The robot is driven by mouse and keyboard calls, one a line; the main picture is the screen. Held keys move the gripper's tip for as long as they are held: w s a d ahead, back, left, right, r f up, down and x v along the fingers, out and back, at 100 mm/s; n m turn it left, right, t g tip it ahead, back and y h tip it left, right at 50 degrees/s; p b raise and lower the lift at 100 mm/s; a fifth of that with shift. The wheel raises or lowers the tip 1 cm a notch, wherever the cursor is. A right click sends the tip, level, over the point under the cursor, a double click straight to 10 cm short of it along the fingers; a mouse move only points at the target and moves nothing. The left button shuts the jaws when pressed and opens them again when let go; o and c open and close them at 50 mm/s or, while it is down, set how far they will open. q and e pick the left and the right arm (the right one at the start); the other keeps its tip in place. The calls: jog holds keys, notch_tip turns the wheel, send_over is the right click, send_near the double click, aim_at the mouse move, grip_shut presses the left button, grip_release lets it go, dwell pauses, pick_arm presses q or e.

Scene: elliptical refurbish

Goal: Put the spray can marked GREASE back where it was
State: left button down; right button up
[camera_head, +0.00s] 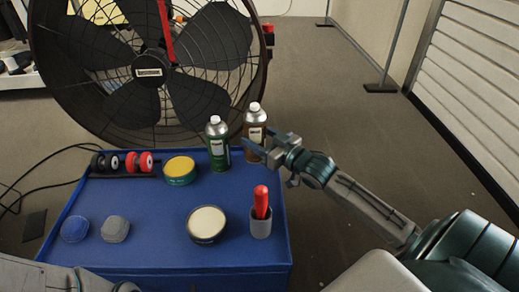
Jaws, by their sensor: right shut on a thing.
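Two spray cans stand side by side at the back right of the blue cart top (150,225). The brown can (254,117) is on the right and the green can (217,150) on the left, both upright with white caps. Their label words are too small to read, so I cannot tell which says GREASE. My right gripper (258,148) reaches in from the right and is shut on the brown can, across its lower body. The can's base is partly hidden, and I cannot tell if it touches the cart. My left arm shows only at the lower left edge, its gripper out of view.
A large black fan (148,72) stands behind the cart. A yellow-topped tin (180,169), a cream-topped tin (207,224), a grey cup (261,227) with a red-handled tool, red and black rolls (139,161) and two balls (116,229) stand on the cart. The cart's middle is clear.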

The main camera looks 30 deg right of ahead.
notch_tip(320, 180, down, 3)
jog(key=shift+b, duration=0.9)
jog(key=shift+f, duration=0.35)
jog(key=shift+r, duration=0.15)
jog(key=o, duration=1.1)
